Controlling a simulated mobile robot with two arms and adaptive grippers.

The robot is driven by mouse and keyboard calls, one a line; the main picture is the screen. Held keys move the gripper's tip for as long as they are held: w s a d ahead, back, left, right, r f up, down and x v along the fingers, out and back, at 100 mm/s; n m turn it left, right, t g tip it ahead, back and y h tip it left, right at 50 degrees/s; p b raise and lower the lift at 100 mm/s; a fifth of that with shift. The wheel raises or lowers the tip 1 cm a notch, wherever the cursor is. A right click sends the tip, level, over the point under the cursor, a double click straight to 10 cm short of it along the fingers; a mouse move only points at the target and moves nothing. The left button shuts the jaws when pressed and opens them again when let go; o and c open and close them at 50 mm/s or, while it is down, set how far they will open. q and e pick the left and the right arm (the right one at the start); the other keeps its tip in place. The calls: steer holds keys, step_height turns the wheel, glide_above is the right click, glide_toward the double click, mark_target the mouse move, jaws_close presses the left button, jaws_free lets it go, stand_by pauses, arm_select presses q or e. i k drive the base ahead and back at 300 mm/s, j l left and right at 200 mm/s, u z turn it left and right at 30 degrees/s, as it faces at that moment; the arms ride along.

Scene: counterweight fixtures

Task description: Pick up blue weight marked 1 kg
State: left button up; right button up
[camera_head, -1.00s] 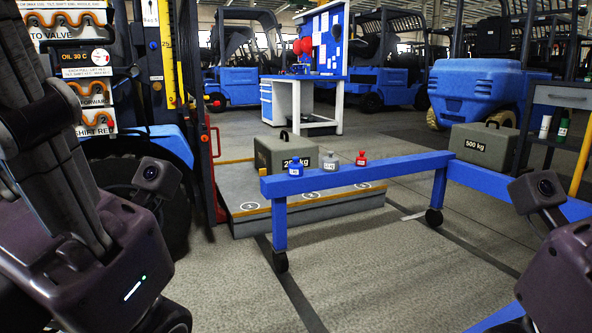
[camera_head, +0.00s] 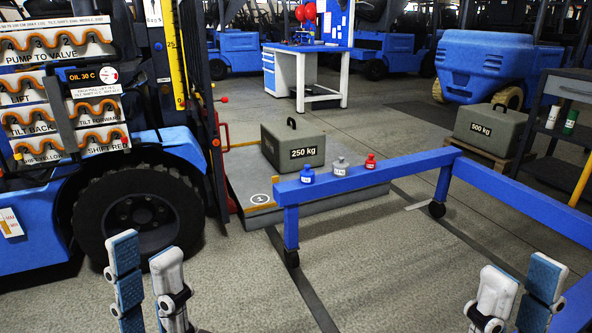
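The blue weight (camera_head: 308,174) stands upright on the blue frame's near beam (camera_head: 405,164), at the left of a short row. A grey weight (camera_head: 340,167) and a red weight (camera_head: 371,161) stand to its right. Their labels are too small to read. My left gripper (camera_head: 146,252) is at the lower left, its two fingers pointing up, apart and empty. My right gripper (camera_head: 522,272) is at the lower right, also with fingers apart and empty. Both are well short of the weights and touch nothing visible.
A 250 kg block (camera_head: 292,148) rests on a low platform (camera_head: 240,176) behind the beam. A 500 kg block (camera_head: 490,131) is at the right. A blue forklift with a black wheel (camera_head: 141,210) fills the left. The floor (camera_head: 370,280) between my grippers is clear.

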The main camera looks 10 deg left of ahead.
mark_target(307, 176)
steer(key=i+j+u, duration=0.15)
steer(key=i, duration=0.3)
steer(key=i+j+u, duration=0.15)
steer(key=i, duration=0.3)
steer(key=i+j+u, duration=0.2)
steer(key=i, duration=0.3)
steer(key=i+l+u, duration=0.1)
steer(key=l, duration=0.25)
steer(key=i+l, duration=0.2)
steer(key=l, duration=0.2)
steer(key=i+l+u, duration=0.15)
steer(key=l, duration=0.2)
steer(key=i+l, duration=0.1)
steer(key=l, duration=0.25)
steer(key=i+l+u, duration=0.15)
steer(key=l, duration=0.65)
steer(key=i+u, duration=0.05)
